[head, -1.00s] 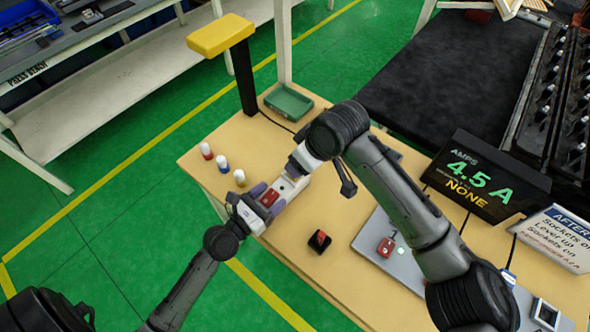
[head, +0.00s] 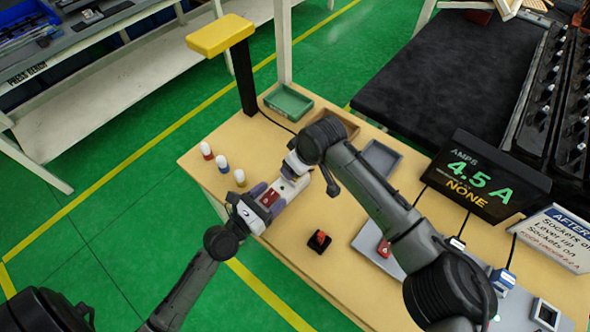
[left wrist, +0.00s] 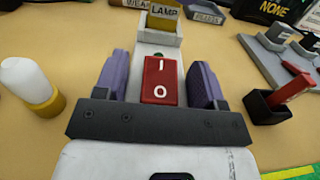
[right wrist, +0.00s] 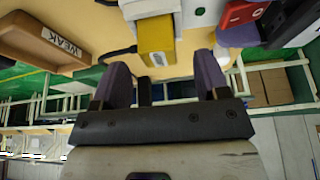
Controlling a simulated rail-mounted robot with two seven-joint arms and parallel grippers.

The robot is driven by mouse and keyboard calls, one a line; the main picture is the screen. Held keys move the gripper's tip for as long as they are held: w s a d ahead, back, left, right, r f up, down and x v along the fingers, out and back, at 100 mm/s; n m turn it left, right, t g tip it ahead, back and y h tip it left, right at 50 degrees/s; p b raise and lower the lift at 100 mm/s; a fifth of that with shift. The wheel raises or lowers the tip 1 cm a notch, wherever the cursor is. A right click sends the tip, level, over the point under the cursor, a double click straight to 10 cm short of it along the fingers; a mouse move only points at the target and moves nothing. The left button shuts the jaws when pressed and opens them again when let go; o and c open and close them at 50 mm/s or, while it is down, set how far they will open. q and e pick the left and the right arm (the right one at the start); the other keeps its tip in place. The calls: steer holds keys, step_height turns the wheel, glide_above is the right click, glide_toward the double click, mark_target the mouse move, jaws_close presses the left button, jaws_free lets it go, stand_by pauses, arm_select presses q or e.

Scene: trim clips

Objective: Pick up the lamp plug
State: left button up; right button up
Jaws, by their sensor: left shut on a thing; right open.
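The lamp plug (left wrist: 163,20) is a yellow block with a LAMP label, at the far end of a white socket block (left wrist: 150,50) in the left wrist view. In the right wrist view the lamp plug (right wrist: 156,40) shows just beyond and between my right fingertips, with its dark cord to the left. My right gripper (right wrist: 165,80) is open and empty. My left gripper (left wrist: 158,80) is shut on the white socket block, its purple fingers either side of the red rocker switch (left wrist: 161,78). In the head view my right gripper mostly hides the plug.
A black holder with a red piece (head: 319,241) stands in front. Green (head: 288,102), brown (head: 338,122) and grey (head: 381,158) trays lie behind. An amps display (head: 485,178) stands right.

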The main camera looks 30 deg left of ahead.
steer(key=shift+x, duration=1.5)
steer(key=shift+c, duration=0.3)
steer(key=c, duration=1)
step_height(320, 180, up, 10)
steer(key=shift+r, duration=0.1)
arm_select(q)
steer(key=o, duration=1.2)
